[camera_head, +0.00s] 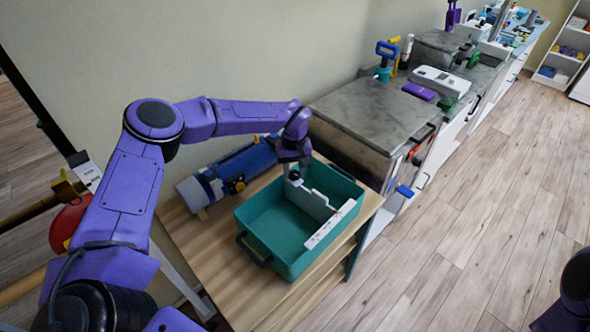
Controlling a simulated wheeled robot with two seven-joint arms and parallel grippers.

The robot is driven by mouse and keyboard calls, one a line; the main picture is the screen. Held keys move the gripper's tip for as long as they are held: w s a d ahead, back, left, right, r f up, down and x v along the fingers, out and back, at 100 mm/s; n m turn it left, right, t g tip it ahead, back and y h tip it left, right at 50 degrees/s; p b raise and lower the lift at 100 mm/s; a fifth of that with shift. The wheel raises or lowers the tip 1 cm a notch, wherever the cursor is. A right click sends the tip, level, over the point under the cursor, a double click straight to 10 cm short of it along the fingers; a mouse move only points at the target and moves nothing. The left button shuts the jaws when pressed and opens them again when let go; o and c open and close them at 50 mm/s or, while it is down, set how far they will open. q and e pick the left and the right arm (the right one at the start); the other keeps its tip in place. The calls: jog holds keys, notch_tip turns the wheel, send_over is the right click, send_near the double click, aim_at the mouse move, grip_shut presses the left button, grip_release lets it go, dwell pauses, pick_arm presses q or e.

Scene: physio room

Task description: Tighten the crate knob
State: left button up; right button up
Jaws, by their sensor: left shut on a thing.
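My left gripper (293,171) reaches over the crate's back side and points down at the far end of the divider. It is shut on the small dark crate knob (294,175) there, which the fingers mostly hide. How far the knob is turned cannot be seen. Only a purple part of my right arm shows at the bottom right corner; its gripper is out of view.
The wooden top (228,269) is bare in front and left of the crate. A grey stone-topped counter (368,112) adjoins at the right. The floor (470,225) on the right is clear.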

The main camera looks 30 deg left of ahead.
aim_at(294, 173)
dwell(0.3)
pick_arm(q)
jog(key=o, duration=1.1)
jog(key=shift+c, duration=0.2)
notch_tip(294, 173, up, 11)
jog(key=b, duration=0.2)
jog(key=shift+f+b, duration=0.2)
jog(key=shift+b, duration=0.15)
